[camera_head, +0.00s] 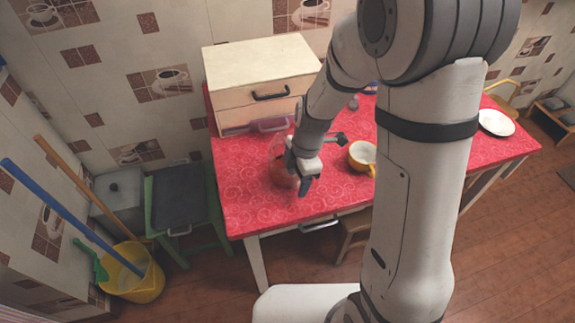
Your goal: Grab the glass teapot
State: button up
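The glass teapot (279,173) is see-through and stands on the red oilcloth table (250,207), in front of the wooden drawer box. The red cloth shows through it, so its outline is faint. My gripper (298,181) is at the teapot's right side and overlaps it in the picture. My arm comes down from the upper right and covers part of the teapot. I cannot tell whether the fingers touch the teapot or how far apart they are.
A yellow cup (361,156) stands to the right of my gripper. A wooden drawer box (262,92) stands behind the teapot. A white plate (496,122) lies at the table's right end. The front left of the table is clear. A yellow bucket (135,273) stands on the floor.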

jog(key=c, duration=1.2)
grip_shut()
jog(key=shift+w+r, duration=0.1)
jog(key=shift+r, duration=0.1)
